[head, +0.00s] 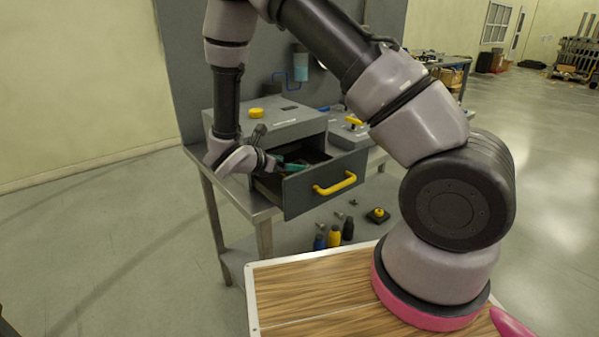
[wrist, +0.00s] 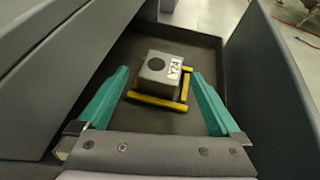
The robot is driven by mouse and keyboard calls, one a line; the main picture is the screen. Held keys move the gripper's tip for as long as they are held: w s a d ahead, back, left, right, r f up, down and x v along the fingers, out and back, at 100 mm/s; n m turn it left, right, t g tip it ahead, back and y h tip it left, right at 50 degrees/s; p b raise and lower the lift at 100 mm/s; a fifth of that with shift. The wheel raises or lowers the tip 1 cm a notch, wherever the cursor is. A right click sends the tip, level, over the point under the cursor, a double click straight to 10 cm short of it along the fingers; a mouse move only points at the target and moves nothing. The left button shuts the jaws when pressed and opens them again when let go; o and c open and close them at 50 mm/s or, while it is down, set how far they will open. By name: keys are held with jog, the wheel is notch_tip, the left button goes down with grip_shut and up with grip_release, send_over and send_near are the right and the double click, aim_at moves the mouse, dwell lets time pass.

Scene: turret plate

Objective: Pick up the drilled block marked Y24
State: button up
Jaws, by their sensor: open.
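The drilled block marked Y24 (wrist: 160,72) is a grey cube with a dark round hole on top and a white label. In the wrist view it sits inside the open drawer (wrist: 207,55), with yellow strips along its near and right sides. My gripper (wrist: 160,98) is open, its teal fingers on either side of the block's near part and apart from it. In the head view my gripper (head: 292,167) reaches into the drawer (head: 325,183) from the left. The block is hidden in that view.
The drawer has a yellow handle (head: 335,184) and slides from a grey cabinet (head: 275,122) on a workbench. Several tools and bottles (head: 334,236) stand on the bench's lower shelf. Drawer walls closely border my gripper. Open floor lies to the left.

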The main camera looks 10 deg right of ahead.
jog(key=x, duration=0.4)
jog(key=shift+d+f, duration=0.2)
jog(key=shift+f, duration=0.25)
